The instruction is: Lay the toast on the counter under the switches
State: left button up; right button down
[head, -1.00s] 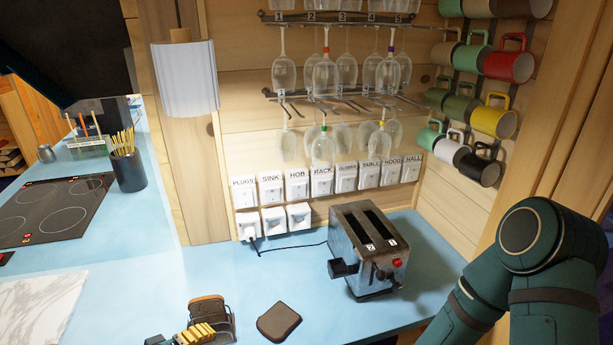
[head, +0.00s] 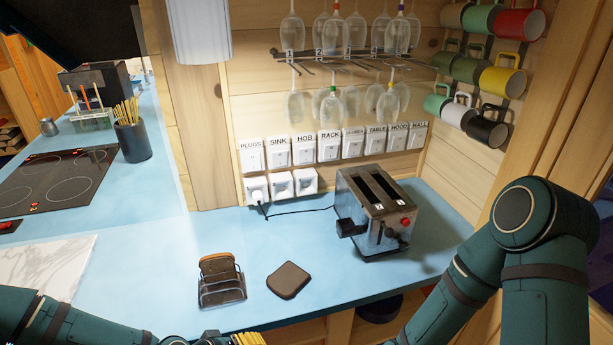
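A dark brown slice of toast (head: 288,280) lies flat on the blue counter (head: 330,247), below the row of labelled white switches (head: 352,145) on the wall. It is in front of and left of the toaster (head: 352,209), with nothing holding it. A wire toast rack (head: 222,288) stands just left of it, with a browned slice (head: 217,264) in it. My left gripper (head: 246,339) shows only as a yellow ribbed piece at the bottom edge, below the rack and apart from the toast. Its fingertips are mostly cut off. My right gripper is out of view; only the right arm shows.
Plug sockets (head: 280,184) sit under the switches, with a black cord running to the toaster. Glasses hang from a rack (head: 345,58) above, and mugs (head: 485,130) hang at right. A hob (head: 60,180) and a marble board (head: 40,263) are at left.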

pick_arm(q)
jog(key=s+d+f+m+g+y+b, duration=0.1)
jog(key=s+f+m+y+b, duration=0.1)
jog(key=f, duration=0.5)
jog(key=s+d+f+m+g+y+b, duration=0.1)
jog(key=s+f+m+g+y+b, duration=0.1)
jog(key=f, duration=0.5)
jog(key=shift+m+b, duration=0.7)
jog(key=shift+b, duration=0.3)
jog(key=shift+s+d, duration=0.1)
jog(key=shift+o, duration=1.1)
jog(key=shift+d, duration=0.1)
